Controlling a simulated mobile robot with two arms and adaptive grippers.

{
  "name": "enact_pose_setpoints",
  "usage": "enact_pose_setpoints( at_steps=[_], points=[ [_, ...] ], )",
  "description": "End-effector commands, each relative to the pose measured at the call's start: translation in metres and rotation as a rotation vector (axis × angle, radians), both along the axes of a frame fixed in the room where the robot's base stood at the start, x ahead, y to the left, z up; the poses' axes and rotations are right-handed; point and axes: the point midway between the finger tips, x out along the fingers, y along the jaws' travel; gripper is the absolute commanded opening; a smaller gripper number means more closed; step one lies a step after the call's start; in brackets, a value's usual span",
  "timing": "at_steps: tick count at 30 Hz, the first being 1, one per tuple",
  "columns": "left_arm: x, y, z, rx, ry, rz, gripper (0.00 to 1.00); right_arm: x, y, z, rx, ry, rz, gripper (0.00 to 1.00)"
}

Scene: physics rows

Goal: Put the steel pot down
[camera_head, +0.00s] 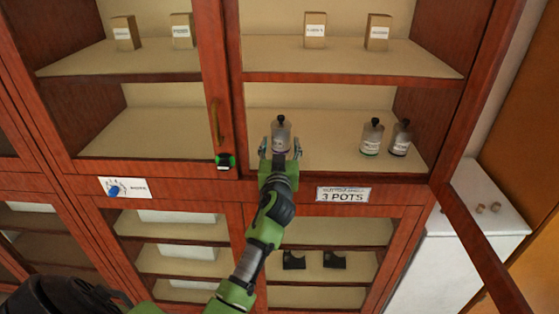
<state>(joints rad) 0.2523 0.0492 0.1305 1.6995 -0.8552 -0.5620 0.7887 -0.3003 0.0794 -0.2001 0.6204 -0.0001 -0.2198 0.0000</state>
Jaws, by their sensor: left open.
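A grey pot (281,135) with a black knob on top and a pale label stands upright on the middle shelf (325,155) of the open cabinet, near its front edge. I take it as the steel pot; its label is too small to read. My left gripper (281,148) is open, with one finger on each side of this pot's lower part. I cannot tell whether the fingers touch it. The gripper hides the pot's base. My right gripper is not in view.
Two similar pots, one with a green band (372,137) and one with a dark band (401,138), stand to the right. A "3 POTS" sign (343,194) is on the rail below. Small boxes (315,30) stand above. The open door frame (480,250) is at right.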

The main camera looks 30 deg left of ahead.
Motion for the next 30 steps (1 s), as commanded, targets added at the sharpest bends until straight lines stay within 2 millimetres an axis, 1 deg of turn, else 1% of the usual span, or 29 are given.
enact_pose_setpoints(
  at_steps=[1,9,15,20,30],
  points=[
    [-0.009,-0.006,-0.003,-0.001,0.000,-0.001,0.55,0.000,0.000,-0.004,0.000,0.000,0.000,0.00],
    [-0.053,-0.033,-0.003,-0.001,-0.001,-0.001,0.55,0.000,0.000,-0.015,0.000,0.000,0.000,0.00],
    [-0.074,-0.046,-0.001,-0.001,-0.001,0.000,0.55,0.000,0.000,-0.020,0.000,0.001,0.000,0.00],
    [-0.080,-0.049,0.000,0.001,-0.001,0.001,0.55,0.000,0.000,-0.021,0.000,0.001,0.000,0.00],
    [-0.080,-0.049,0.000,0.001,0.000,0.001,0.55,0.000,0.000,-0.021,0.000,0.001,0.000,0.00]
  ],
)
